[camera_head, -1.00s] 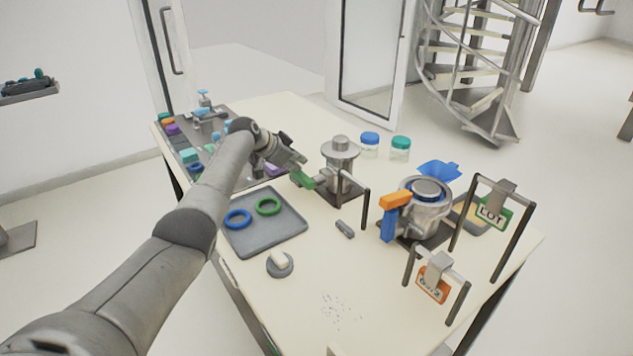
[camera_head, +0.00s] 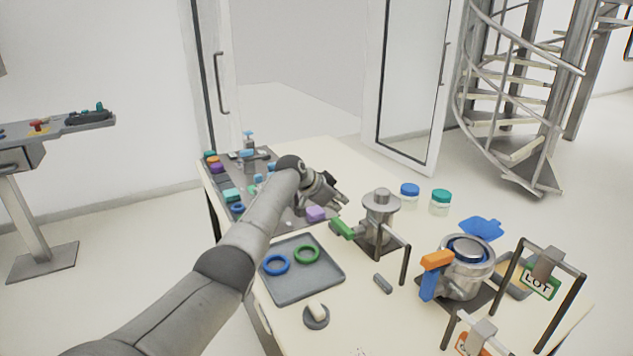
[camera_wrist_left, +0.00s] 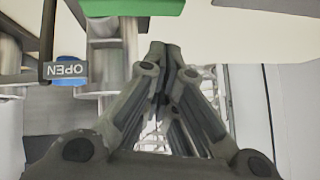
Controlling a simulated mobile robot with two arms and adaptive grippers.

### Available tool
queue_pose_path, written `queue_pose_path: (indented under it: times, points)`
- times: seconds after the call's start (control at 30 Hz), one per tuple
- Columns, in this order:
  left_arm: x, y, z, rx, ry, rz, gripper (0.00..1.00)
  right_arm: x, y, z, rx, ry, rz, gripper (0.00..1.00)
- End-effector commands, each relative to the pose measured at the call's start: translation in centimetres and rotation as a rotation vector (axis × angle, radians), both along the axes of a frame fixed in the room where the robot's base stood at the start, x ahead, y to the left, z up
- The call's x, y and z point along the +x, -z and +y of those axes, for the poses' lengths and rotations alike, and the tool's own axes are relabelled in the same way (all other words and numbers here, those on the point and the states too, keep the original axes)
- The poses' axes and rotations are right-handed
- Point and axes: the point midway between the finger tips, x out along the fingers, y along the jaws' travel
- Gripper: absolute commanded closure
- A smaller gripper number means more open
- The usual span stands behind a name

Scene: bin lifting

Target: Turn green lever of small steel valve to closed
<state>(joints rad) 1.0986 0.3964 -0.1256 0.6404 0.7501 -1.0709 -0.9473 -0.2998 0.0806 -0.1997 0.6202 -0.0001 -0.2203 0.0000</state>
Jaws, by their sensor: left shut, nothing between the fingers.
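The small steel valve (camera_head: 381,210) stands on the table on a dark base. Its green lever (camera_head: 342,229) sticks out sideways, toward the left of the head view. The lever also shows cut off at the top of the left wrist view (camera_wrist_left: 130,7). My left gripper (camera_head: 341,198) is just beyond the lever in the head view, apart from it. In the left wrist view its fingertips (camera_wrist_left: 165,48) are together and empty, below the lever. An OPEN label (camera_wrist_left: 65,70) shows upside down at the left there. My right gripper is not in view.
A larger steel valve (camera_head: 468,272) with an orange and blue handle stands to the right. A grey tray (camera_head: 300,288) holds a blue and a green ring. Two capped jars (camera_head: 440,203) stand behind. A LOT sign (camera_head: 540,284) hangs from a frame at the right.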

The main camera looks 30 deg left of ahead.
Motion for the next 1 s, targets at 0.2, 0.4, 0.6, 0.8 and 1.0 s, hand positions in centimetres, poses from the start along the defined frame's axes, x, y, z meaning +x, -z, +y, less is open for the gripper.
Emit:
queue_pose_path:
  times: [0.2, 0.4, 0.6, 0.8, 1.0]
  points:
    - [-1.2, -1.9, 0.6, 0.002, -0.001, -0.001, 1.00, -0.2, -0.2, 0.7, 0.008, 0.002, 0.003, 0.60]
    - [-3.0, -3.9, 1.6, 0.002, -0.001, -0.002, 1.00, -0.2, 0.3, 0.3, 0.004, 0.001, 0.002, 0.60]
    - [-4.8, -6.1, 2.7, 0.002, -0.002, -0.003, 1.00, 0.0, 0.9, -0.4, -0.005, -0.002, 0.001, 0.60]
    - [-5.9, -7.4, 3.3, 0.000, -0.002, -0.001, 1.00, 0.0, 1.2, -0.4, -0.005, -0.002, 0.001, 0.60]
    - [-6.1, -7.6, 3.3, -0.001, -0.001, 0.000, 1.00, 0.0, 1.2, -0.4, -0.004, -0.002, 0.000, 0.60]
